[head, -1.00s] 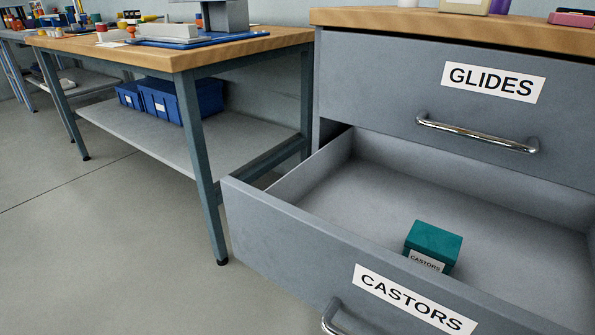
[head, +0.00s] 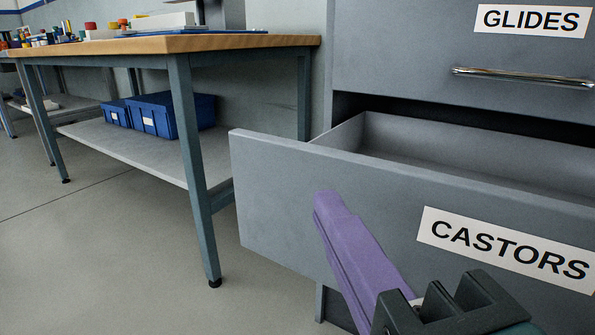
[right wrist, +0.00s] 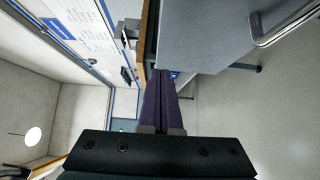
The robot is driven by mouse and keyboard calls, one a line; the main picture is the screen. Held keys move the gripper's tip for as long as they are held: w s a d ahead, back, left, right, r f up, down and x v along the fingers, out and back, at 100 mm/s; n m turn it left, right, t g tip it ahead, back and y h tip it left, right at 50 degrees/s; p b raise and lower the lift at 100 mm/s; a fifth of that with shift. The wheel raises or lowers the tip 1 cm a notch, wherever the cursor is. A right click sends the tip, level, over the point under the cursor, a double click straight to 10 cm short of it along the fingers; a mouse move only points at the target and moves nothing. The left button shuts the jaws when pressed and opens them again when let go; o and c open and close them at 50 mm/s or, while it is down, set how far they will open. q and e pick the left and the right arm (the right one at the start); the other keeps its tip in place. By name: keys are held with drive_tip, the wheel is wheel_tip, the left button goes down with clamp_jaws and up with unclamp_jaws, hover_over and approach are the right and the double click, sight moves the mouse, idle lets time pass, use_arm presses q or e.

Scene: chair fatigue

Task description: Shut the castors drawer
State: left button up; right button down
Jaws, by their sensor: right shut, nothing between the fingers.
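The castors drawer (head: 300,190) is pulled out of the grey cabinet, with its label (head: 504,248) on the front. Its interior shows only in part, behind the front's top edge. My right gripper (head: 330,200) is shut and empty, its purple fingers in front of the drawer's front, left of the label. I cannot tell whether they touch it. The right wrist view also shows the shut fingers (right wrist: 163,78), beside a grey panel (right wrist: 205,35) with a bright bar handle (right wrist: 288,22). My left gripper is not in view.
The glides drawer (head: 420,60) above is shut, with a metal handle (head: 520,77). A wood-topped workbench (head: 225,42) stands to the left, with blue bins (head: 172,112) on its lower shelf. The floor (head: 110,260) in front of the bench is clear.

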sight(333, 163)
drive_tip(key=w, duration=0.2)
drive_tip(key=w+d, duration=0.1)
drive_tip(key=w, duration=0.2)
drive_tip(key=shift+d, duration=0.2)
drive_tip(key=shift+w+d, duration=0.25)
drive_tip(key=shift+w, duration=0.1)
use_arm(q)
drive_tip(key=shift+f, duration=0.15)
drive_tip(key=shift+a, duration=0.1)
